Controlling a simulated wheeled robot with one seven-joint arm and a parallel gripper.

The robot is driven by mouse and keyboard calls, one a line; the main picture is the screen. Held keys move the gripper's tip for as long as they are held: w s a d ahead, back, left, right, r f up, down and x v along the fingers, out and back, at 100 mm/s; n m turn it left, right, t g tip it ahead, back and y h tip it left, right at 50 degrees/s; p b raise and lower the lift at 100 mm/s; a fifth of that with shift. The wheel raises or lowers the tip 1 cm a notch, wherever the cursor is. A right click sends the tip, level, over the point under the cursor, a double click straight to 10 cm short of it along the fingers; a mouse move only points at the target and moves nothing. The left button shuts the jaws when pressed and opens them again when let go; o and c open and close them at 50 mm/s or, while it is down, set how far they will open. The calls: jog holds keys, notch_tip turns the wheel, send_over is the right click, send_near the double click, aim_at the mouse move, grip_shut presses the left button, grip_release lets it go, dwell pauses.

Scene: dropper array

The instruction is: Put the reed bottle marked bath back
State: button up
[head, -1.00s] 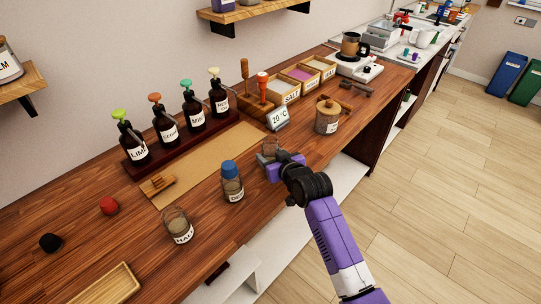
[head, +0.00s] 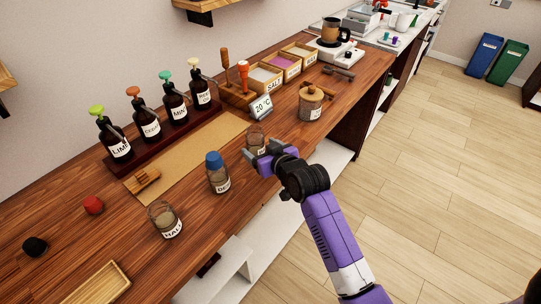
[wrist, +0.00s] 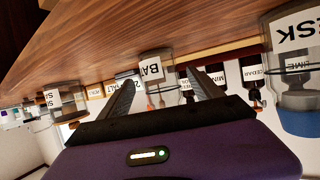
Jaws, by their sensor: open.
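The reed bottle marked bath (head: 257,138) is a small clear glass jar with a white label. It stands on the wooden counter, partly hidden by my gripper in the head view. My gripper (head: 264,158) is open on the near side of it. In the wrist view, which is upside down, the bath bottle (wrist: 153,72) shows between the two spread fingers (wrist: 160,82), with its label facing me. I cannot tell whether the fingers reach around it. The blue-capped bottle marked desk (head: 218,175) stands to the left, and an uncapped labelled jar (head: 165,221) stands further left.
Pump bottles (head: 174,107) stand in a dark rack behind a tan mat (head: 190,150). Loose red (head: 93,205) and black (head: 35,246) caps lie left, near a wooden tray (head: 97,284). A small 20 °C display (head: 262,107) and a lidded jar (head: 311,103) are close behind the gripper.

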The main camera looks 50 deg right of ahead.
jog(key=v, duration=0.8)
jog(key=s+a+f+n+t+y, duration=0.1)
jog(key=s+a+f, duration=0.1)
jog(key=s+a, duration=0.5)
jog(key=s+a+f+y, duration=0.1)
jog(key=s+a+f, duration=0.2)
jog(key=s+a, duration=0.3)
jog(key=s+a+r+n+y, duration=0.1)
jog(key=s+a+r, duration=0.1)
jog(key=s, duration=0.3)
jog(key=s+a+r+n+y, duration=0.1)
jog(key=s+a+r, duration=0.2)
jog(key=s, duration=0.3)
jog(key=s+a+r+n+t, duration=0.1)
jog(key=s+a+r, duration=0.1)
jog(key=s, duration=0.3)
jog(key=shift+s+a+r+y, duration=0.35)
jog(key=shift+a+y, duration=0.05)
jog(key=shift+a, duration=0.2)
